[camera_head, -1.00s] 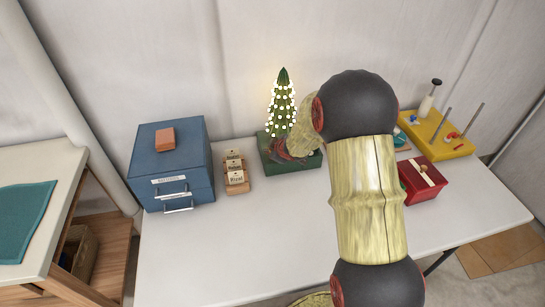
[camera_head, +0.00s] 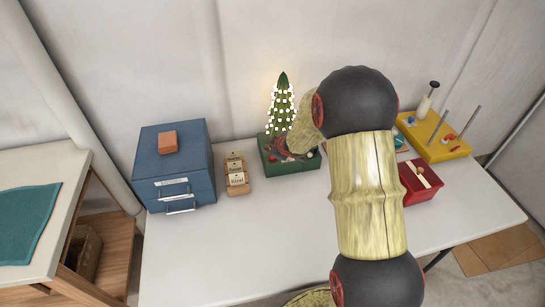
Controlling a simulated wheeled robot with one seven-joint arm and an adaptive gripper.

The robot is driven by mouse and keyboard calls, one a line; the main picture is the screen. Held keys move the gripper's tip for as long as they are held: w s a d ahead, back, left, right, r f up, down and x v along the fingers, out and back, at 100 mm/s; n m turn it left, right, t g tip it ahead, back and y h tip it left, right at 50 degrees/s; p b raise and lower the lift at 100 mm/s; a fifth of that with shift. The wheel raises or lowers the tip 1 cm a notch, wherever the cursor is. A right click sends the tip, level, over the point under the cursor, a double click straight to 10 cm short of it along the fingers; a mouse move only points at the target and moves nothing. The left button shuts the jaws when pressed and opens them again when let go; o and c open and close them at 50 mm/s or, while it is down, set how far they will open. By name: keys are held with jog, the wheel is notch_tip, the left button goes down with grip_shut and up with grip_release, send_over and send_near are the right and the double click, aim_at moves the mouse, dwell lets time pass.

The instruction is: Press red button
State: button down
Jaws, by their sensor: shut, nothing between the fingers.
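A green box (camera_head: 275,167) stands at the back middle of the white table, with a small lit Christmas tree (camera_head: 283,98) behind or on its rear part. My gripper (camera_head: 286,151), reddish brown and small in the picture, is low over the top of the green box, in front of the tree. It looks shut and holds nothing. Small reddish parts show around it, but I cannot make out a red button apart from the gripper, nor tell whether the fingers touch it. My arm hides part of the box's right side.
A blue drawer box (camera_head: 174,168) with an orange-brown block (camera_head: 168,142) on it stands left. A wooden card holder (camera_head: 236,176) sits between it and the green box. A red box (camera_head: 421,181) and a yellow pegged board (camera_head: 437,137) stand right. The white table (camera_head: 215,245) is clear in front.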

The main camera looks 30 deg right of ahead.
aim_at(271, 158)
notch_tip(271, 158, up, 5)
jog(key=p, duration=0.4)
dwell(0.3)
